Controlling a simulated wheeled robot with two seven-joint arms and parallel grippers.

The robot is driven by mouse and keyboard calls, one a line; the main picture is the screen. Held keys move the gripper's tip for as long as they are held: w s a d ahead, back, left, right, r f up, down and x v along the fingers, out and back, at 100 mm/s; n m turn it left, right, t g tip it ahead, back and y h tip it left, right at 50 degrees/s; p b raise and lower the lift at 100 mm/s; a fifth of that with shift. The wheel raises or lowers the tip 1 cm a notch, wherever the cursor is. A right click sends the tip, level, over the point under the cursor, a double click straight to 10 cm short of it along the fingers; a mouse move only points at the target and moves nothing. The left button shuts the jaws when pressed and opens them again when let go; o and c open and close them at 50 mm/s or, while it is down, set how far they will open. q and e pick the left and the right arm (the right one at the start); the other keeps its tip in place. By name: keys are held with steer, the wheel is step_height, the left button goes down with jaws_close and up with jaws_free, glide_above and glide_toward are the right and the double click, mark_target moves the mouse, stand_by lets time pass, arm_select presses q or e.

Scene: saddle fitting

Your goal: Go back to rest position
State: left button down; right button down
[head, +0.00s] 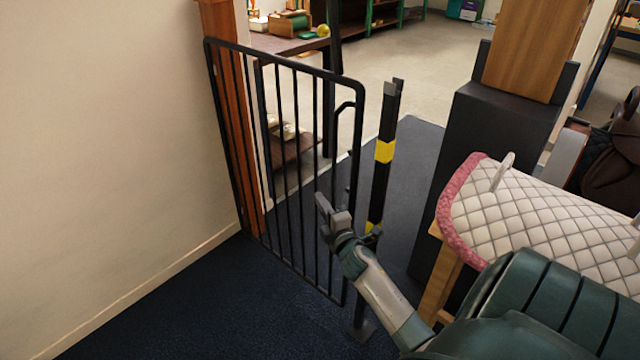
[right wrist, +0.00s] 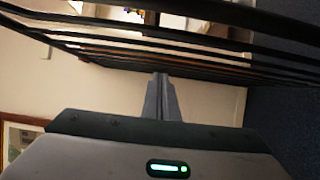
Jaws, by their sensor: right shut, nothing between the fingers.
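My right gripper (head: 324,208) is in the middle of the head view, in front of the lower right part of a black barred gate (head: 290,170). In the right wrist view its fingers (right wrist: 161,80) are together with nothing between them. The gate bars (right wrist: 120,40) cross the top of that view, beyond the fingertips. I cannot tell whether the fingers touch the bars. My left gripper is not in view.
A black post with yellow bands (head: 384,152) stands just right of the gate. A quilted white pad with pink edging (head: 540,215) lies on a wooden stand at the right. A cream wall (head: 100,130) fills the left. Dark blue floor (head: 220,310) in front is clear.

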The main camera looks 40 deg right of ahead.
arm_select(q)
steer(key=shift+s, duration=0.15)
arm_select(e)
steer(key=s+a+f+m+g+y+p, duration=0.1)
steer(key=s+a+f+m+g, duration=0.1)
steer(key=s+a+f, duration=0.45)
steer(key=s+a+f+m+g+y+p, duration=0.15)
steer(key=a+f, duration=0.25)
steer(key=f, duration=0.6)
steer(key=s+a+f+m+g+y, duration=0.1)
steer(key=s+a+f+m+g, duration=0.15)
steer(key=a+f, duration=0.4)
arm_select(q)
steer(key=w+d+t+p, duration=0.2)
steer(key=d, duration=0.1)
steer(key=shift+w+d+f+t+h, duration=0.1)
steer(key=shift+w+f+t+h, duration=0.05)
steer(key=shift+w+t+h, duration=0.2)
arm_select(e)
steer(key=s+a+f+m+g+y, duration=0.2)
steer(key=s+a+f, duration=0.6)
steer(key=s, duration=0.3)
steer(key=s+a+f+m+g+y, duration=0.2)
steer(key=s+a+f+m+g, duration=0.1)
steer(key=s+a+f, duration=0.6)
steer(key=s+a, duration=0.1)
steer(key=s, duration=0.2)
steer(key=shift+m, duration=0.3)
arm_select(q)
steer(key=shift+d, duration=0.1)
